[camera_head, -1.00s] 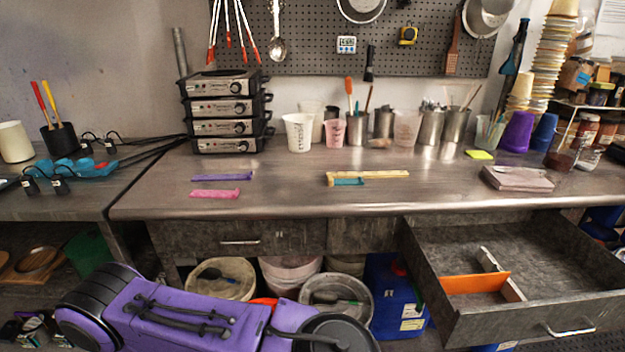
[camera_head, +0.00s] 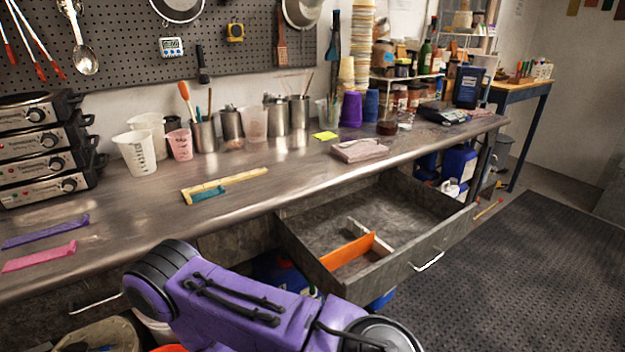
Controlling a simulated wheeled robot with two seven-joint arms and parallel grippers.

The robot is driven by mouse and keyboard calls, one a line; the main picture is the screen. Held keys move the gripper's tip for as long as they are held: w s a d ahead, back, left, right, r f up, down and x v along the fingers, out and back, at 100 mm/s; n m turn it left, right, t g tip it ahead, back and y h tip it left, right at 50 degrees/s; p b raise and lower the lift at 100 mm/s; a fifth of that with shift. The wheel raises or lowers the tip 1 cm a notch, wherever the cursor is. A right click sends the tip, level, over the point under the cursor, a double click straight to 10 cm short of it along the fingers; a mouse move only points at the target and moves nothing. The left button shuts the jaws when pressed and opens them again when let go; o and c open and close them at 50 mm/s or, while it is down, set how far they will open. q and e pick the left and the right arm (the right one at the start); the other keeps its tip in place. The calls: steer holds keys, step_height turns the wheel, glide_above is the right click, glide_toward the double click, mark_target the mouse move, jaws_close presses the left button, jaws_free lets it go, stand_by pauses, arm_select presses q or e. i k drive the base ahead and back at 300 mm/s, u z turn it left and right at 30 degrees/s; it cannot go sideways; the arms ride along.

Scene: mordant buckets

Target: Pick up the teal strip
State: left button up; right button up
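The teal strip (camera_head: 209,193) lies on the metal worktop (camera_head: 130,215), near its front edge. It lies along the front side of a longer pale yellow strip piece (camera_head: 236,180), close to that piece's left end. I cannot tell whether the two touch. A purple strip (camera_head: 45,231) and a pink strip (camera_head: 40,256) lie on the worktop at the far left. A purple link of my own arm crosses the bottom of the picture, below the worktop edge. Neither of my grippers shows.
An open drawer (camera_head: 408,256) with an orange divider (camera_head: 347,250) juts out below the worktop. Cups and metal canisters line the back, and stacked appliances (camera_head: 45,150) stand left. A folded cloth-like stack (camera_head: 359,150) lies right of the teal strip. The worktop around the strip is clear.

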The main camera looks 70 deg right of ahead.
mark_target(211, 193)
steer(key=z, duration=2.2)
